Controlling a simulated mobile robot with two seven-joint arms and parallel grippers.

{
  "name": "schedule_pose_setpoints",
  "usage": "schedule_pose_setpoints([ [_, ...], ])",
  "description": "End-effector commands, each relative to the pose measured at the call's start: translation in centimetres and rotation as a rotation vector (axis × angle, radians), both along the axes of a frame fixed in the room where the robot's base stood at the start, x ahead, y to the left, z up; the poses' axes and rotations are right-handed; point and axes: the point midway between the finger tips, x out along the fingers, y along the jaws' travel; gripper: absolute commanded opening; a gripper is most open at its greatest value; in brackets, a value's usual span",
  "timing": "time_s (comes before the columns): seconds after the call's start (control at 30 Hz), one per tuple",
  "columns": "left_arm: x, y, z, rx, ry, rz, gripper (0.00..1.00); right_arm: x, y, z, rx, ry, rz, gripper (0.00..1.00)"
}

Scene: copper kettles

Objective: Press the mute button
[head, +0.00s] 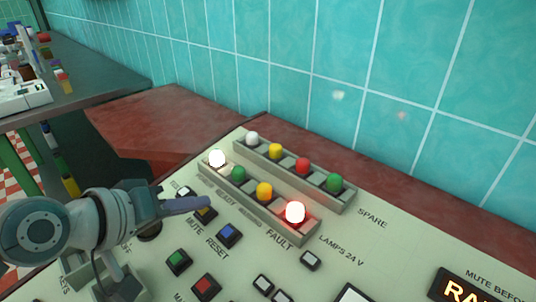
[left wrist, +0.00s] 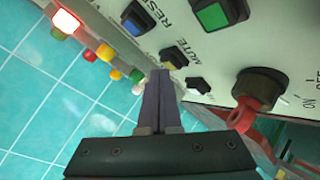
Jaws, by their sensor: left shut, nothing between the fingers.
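The mute button (head: 207,215) is a small yellow button in a dark square housing on the sloped cream panel, with the word MUTE printed beside it. My left gripper (head: 207,203) comes in from the left, its dark slim fingers shut together and empty, and partly covers the button. In the left wrist view the yellow mute button (left wrist: 175,62) lies just past the fingertips (left wrist: 161,74). I cannot tell whether the tips touch it. My right gripper is not in view.
A blue reset button (head: 229,233) sits close by, with green (head: 179,260) and red (head: 206,286) buttons nearer. Two raised lamp strips stand behind; the white lamp (head: 217,158) and red fault lamp (head: 295,212) are lit. A red key-like switch (left wrist: 245,115) is near the fingers.

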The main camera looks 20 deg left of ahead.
Motion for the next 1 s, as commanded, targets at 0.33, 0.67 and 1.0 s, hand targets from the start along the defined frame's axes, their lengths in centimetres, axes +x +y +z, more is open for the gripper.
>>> schedule_pose_setpoints([
  [0.33,0.1,0.0,-0.5,0.0,0.0,0.0,0.0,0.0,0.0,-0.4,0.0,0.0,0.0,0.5],
  [0.67,0.1,0.0,-0.6,0.0,0.0,0.0,0.0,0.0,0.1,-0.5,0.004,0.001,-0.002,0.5],
  [1.0,-0.1,0.0,0.4,0.0,0.001,0.0,0.0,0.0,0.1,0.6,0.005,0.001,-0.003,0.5],
])
